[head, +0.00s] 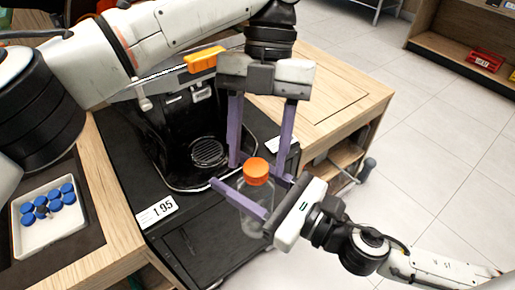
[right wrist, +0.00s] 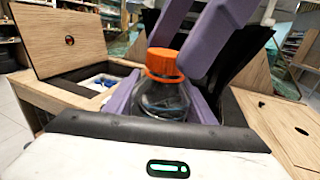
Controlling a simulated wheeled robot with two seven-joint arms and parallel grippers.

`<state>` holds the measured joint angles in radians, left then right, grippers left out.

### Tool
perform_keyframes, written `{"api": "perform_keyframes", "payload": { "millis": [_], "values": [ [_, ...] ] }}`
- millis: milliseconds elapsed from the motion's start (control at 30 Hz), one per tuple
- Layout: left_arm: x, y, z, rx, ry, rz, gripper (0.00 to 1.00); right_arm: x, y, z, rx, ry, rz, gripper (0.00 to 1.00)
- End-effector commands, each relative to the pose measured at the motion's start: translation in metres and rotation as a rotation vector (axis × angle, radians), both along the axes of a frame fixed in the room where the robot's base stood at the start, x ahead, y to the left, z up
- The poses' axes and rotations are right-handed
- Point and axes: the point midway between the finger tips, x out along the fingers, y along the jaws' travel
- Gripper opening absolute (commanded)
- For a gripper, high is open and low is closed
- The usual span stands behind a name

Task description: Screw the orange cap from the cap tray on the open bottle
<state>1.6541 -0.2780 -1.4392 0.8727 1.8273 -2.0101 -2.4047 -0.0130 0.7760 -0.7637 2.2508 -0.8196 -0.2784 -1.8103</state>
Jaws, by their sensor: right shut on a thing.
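The orange cap (head: 257,169) sits on top of the clear bottle (head: 258,212); in the right wrist view the cap (right wrist: 162,62) rests on the neck of the upright bottle (right wrist: 165,98). Whether it is threaded cannot be told. My right gripper (head: 246,180) is shut on the bottle's body. My left gripper (head: 260,163) points down from above with its purple fingers apart, one on each side of the cap in the head view. In the right wrist view its fingers (right wrist: 200,40) stand close behind and beside the cap; contact is unclear.
A black juicer (head: 165,140) with a round drip grate stands behind the bottle on a dark counter. A price card (head: 156,212) reads 195. A white tray (head: 70,228) with several blue caps lies at the lower left. Open floor is at the right.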

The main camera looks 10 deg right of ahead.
Motion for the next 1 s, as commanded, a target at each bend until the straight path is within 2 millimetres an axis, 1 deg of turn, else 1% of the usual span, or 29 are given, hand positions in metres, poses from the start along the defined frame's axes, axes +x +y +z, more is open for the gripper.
{"api": "perform_keyframes", "payload": {
  "millis": [167,233,400,567,833,900,1000],
  "values": [
    [0.000,0.000,0.000,0.000,0.000,0.001,0.49,0.000,0.000,0.000,0.001,-0.001,0.000,0.00],
    [0.000,0.000,0.004,0.001,-0.002,0.001,0.49,0.000,0.000,0.000,0.001,-0.001,0.000,0.00],
    [0.001,0.000,0.027,0.002,-0.008,0.002,0.49,0.000,0.000,0.000,0.001,-0.001,0.000,0.00],
    [0.000,0.000,0.043,0.002,-0.005,0.002,0.49,0.000,0.000,0.000,0.001,-0.001,0.000,0.00],
    [0.000,0.000,0.045,0.000,0.000,0.001,0.49,0.000,0.000,0.000,0.001,-0.001,0.000,0.00],
    [0.000,0.000,0.045,0.001,0.000,0.002,0.46,0.000,0.000,0.000,0.001,-0.001,0.000,0.00],
    [0.000,0.000,0.045,0.009,-0.008,0.028,0.46,0.000,0.000,0.000,0.001,-0.001,0.000,0.00]
  ]
}}
